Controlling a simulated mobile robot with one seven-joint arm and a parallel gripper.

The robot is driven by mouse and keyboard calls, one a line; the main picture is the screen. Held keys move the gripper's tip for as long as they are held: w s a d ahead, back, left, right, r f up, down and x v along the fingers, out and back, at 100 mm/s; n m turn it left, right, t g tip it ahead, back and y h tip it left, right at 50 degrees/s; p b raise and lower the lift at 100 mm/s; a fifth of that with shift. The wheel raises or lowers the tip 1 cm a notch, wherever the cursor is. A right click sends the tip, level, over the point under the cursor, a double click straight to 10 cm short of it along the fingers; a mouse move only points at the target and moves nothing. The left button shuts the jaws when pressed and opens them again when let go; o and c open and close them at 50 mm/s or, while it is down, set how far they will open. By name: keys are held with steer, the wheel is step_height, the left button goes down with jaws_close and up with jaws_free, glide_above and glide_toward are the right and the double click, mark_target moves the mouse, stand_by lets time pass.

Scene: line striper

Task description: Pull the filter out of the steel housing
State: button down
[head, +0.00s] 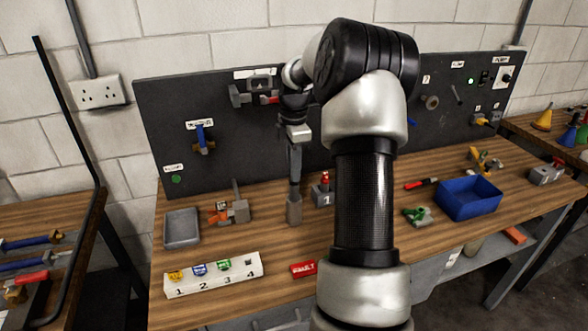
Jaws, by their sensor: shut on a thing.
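My gripper (296,145) points down over the middle of the bench, shut on the top of a long upright grey piece, which I take to be the filter (295,172). The piece's lower end meets a small grey block, apparently the steel housing (294,211), standing on the bench. I cannot tell whether the lower end is still inside the housing or just above it. The fingertips are small and hard to make out. My own arm covers much of the middle of the head view.
On the wooden bench are a grey tray (182,228), a clamp-like grey part (238,210), a white numbered rack (213,273), a red block (303,269) and a blue bin (468,199). A block marked 1 (322,197) stands close right of the housing. A dark panel (160,110) rises behind.

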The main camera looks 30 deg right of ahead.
steer(key=shift+r+p, duration=2)
steer(key=shift+r, duration=0.55)
steer(key=shift+a, duration=0.1)
